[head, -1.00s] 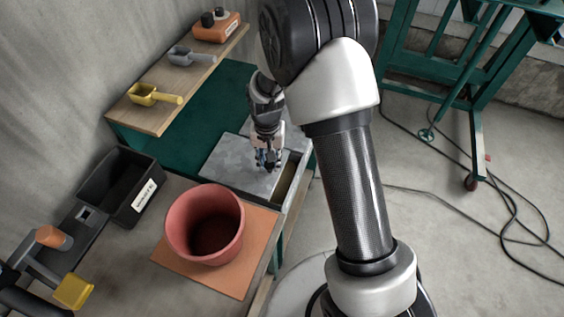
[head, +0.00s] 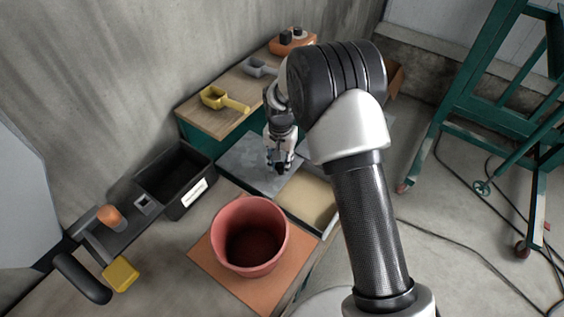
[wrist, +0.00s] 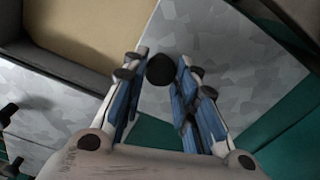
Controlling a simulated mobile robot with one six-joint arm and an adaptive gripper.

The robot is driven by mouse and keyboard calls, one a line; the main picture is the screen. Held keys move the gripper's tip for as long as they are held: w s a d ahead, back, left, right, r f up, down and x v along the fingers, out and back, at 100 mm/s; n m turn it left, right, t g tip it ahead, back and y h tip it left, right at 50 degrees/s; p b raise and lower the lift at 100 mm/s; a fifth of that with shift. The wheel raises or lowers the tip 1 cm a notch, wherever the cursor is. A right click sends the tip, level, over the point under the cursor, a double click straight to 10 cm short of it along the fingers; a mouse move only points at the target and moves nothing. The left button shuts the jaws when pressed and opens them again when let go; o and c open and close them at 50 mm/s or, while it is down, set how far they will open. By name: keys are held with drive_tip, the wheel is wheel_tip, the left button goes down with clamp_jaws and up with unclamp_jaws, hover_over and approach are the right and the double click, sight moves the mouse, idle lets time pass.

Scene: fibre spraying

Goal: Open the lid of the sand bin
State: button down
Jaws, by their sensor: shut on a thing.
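The sand bin's lid (head: 245,157) is a mottled grey metal plate, seen at the middle of the head view and in the wrist view (wrist: 225,50). It lies to the left of an opening with tan sand (head: 308,200), which also shows in the wrist view (wrist: 105,28). My gripper (head: 280,166) is over the lid, pointing down. In the wrist view its blue-padded fingers (wrist: 159,75) are closed around a round black knob (wrist: 160,69) on the lid. Part of the bin is hidden behind my arm in the head view.
A red bucket (head: 250,237) stands on an orange mat (head: 215,262) in front of the bin. A black box (head: 177,185) is to the left. A wooden shelf (head: 225,118) holds a yellow scoop (head: 222,99) and a grey scoop (head: 260,66). A green frame stands at right.

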drive_tip(key=c, duration=1.3)
unclamp_jaws()
wheel_tip(320, 180, up, 12)
